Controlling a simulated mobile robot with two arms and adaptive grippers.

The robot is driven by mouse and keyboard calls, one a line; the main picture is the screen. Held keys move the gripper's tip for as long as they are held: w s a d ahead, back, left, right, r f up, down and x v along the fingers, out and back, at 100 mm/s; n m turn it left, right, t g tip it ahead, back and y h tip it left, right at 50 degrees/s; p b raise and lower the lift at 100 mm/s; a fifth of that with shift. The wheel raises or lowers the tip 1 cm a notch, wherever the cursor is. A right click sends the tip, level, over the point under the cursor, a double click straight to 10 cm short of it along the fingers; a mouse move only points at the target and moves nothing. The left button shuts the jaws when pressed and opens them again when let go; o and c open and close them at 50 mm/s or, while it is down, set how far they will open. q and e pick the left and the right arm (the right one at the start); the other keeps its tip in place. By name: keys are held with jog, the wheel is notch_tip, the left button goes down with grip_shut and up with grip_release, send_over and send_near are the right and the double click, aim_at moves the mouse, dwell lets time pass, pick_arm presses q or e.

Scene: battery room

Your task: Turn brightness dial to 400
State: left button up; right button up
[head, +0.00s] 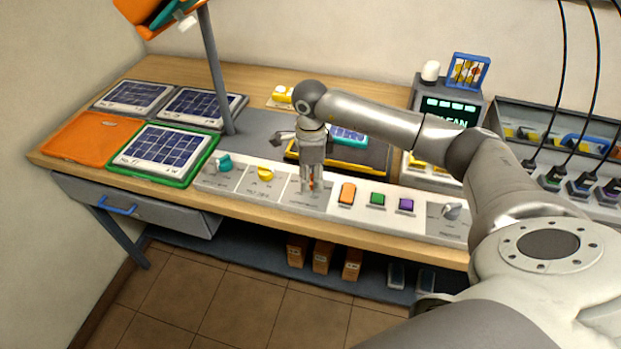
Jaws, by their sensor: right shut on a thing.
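A long light-grey control panel (330,206) runs along the front of the bench. On it are a teal dial (225,162), a yellow dial (265,173) and, further right, a grey dial (451,211). My right gripper (311,187) points down at the panel between the yellow dial and the buttons. It is shut on a small dial (311,182), of which only a bit of orange shows between the fingers. The printed labels and scales are too small to read, so the dial's setting cannot be told. My left gripper is not in view.
An orange button (347,193), a green button (377,199) and a purple button (406,205) sit close right of the gripper. Solar panels, one in a green frame (128,155), lie left. A grey lamp post (213,70) stands behind. A dark display (448,110) stands back right.

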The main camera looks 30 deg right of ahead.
jog(key=m+b, duration=0.1)
jog(key=m, duration=0.2)
jog(key=shift+m, duration=0.4)
jog(key=m+b, duration=0.1)
jog(key=m, duration=0.2)
jog(key=shift+m, duration=0.3)
jog(key=m, duration=0.3)
jog(key=shift+m+b, duration=0.3)
jog(key=shift+b, duration=0.05)
jog(key=m, duration=0.4)
jog(key=shift+m, duration=0.3)
jog(key=m, duration=0.3)
jog(key=shift+m, duration=0.3)
jog(key=m, duration=0.3)
jog(key=shift+r+m, duration=0.1)
jog(key=shift+m, duration=0.2)
jog(key=m, duration=0.4)
jog(key=shift+m, duration=0.3)
jog(key=shift+m+p, duration=0.5)
jog(key=shift+m, duration=1.3)
